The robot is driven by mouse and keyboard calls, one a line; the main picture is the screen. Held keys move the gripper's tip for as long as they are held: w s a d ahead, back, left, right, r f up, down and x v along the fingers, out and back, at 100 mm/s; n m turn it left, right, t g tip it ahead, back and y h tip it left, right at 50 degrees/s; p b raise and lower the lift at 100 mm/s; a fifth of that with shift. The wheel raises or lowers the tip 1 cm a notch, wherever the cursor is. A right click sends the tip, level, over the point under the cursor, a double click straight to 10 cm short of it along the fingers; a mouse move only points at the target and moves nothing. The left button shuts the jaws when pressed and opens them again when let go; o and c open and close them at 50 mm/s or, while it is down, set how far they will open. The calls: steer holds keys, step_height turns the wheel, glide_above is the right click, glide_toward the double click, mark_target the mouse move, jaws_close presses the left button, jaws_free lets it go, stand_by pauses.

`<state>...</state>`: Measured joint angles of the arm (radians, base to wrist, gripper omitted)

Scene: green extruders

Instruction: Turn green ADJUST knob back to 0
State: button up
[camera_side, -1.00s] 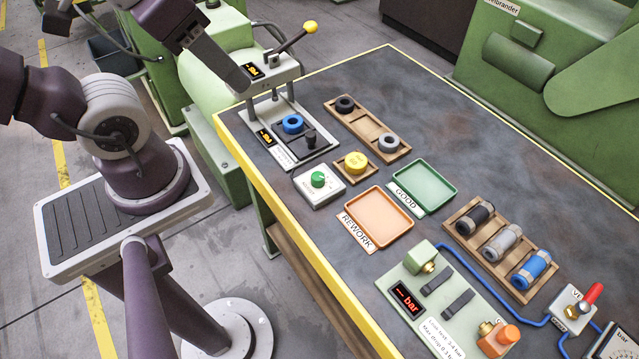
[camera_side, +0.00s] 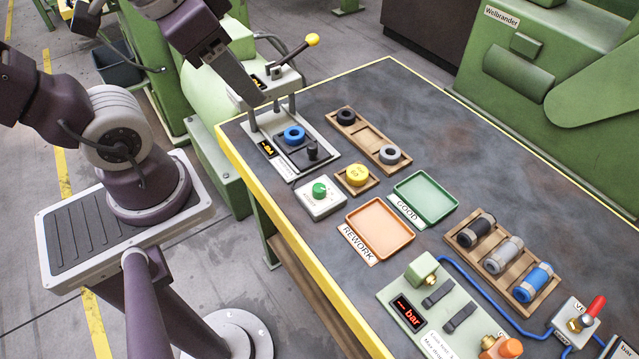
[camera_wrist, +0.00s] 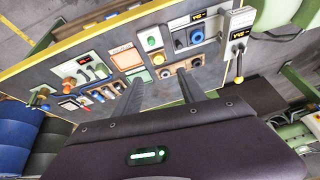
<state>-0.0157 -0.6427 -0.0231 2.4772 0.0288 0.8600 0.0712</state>
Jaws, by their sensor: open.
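The green ADJUST knob (camera_side: 319,190) sits on a small white box (camera_side: 322,205) near the yellow bench edge. It also shows in the wrist view (camera_wrist: 151,41), small, beyond my fingers. Its pointer and scale are too small to read. My gripper (camera_side: 254,98) is up and left of the knob in the side view, in front of the lever press, apart from the knob. In the wrist view my gripper (camera_wrist: 160,80) shows two grey fingers spread wide with nothing between them.
A lever press (camera_side: 285,85) with a yellow-tipped handle stands behind the knob box. A blue ring (camera_side: 294,134), a yellow disc (camera_side: 357,175), an orange tray (camera_side: 409,234) and a green tray (camera_side: 454,203) lie nearby. The dark bench top at the back right is clear.

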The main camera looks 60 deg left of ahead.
steer(key=w+a+f+m+g, duration=0.1)
steer(key=w+f+m+g, duration=0.1)
steer(key=w+f+m, duration=0.4)
steer(key=m+g, duration=0.4)
steer(key=m, duration=0.3)
glide_above(319, 187)
steer(key=shift+h, duration=0.3)
step_height(319, 187, down, 16)
steer(key=shift+w+r, duration=0.15)
steer(key=shift+r, duration=0.05)
step_height(319, 187, down, 7)
steer(key=shift+f, duration=0.15)
steer(key=shift+c, duration=0.5)
jaws_close()
